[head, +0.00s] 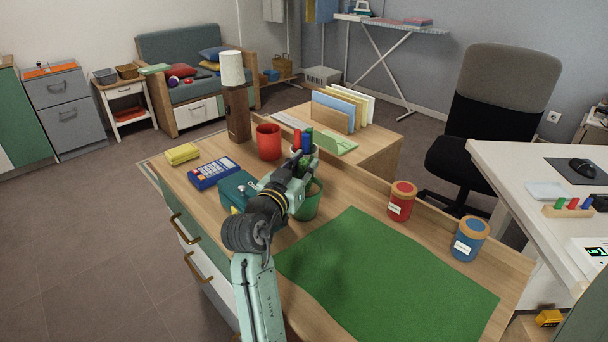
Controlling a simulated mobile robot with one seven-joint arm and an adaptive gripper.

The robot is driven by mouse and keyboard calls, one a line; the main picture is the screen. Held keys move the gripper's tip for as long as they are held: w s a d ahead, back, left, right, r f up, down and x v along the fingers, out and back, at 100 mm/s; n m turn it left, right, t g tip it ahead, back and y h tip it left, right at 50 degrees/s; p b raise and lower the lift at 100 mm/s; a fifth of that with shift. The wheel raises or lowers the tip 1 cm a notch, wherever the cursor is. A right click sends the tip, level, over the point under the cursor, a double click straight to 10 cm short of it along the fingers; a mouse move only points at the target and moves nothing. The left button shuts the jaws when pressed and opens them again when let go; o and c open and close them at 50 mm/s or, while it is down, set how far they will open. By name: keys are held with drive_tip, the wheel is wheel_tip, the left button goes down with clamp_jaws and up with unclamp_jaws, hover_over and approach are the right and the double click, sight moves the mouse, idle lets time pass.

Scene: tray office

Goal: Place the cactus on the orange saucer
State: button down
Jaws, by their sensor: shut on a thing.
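My gripper (302,170) is over the wooden desk, in front of a cup of red, green and blue markers. It is shut on a small green thing, which looks like the cactus (306,160); the jaws and wrist hide most of it. A green mug or pot (310,206) stands on the desk just below my gripper, partly behind my arm. I cannot make out an orange saucer on the desk; my arm covers part of the desk top.
A green mat (390,275) covers the near right of the desk (165,165). Red (401,203) and blue (469,240) jars stand at its far right. A red mug (268,141), lamp (234,95), calculator (214,174), yellow block (182,154) and teal box (236,188) are left.

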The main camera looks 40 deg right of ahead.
drive_tip(key=shift+r, duration=0.1)
drive_tip(key=c, duration=1.4)
unclamp_jaws()
drive_tip(key=shift+f, duration=0.2)
drive_tip(key=shift+o, duration=0.2)
drive_tip(key=shift+r, duration=0.15)
drive_tip(key=b+v, duration=0.2)
drive_tip(key=v, duration=1)
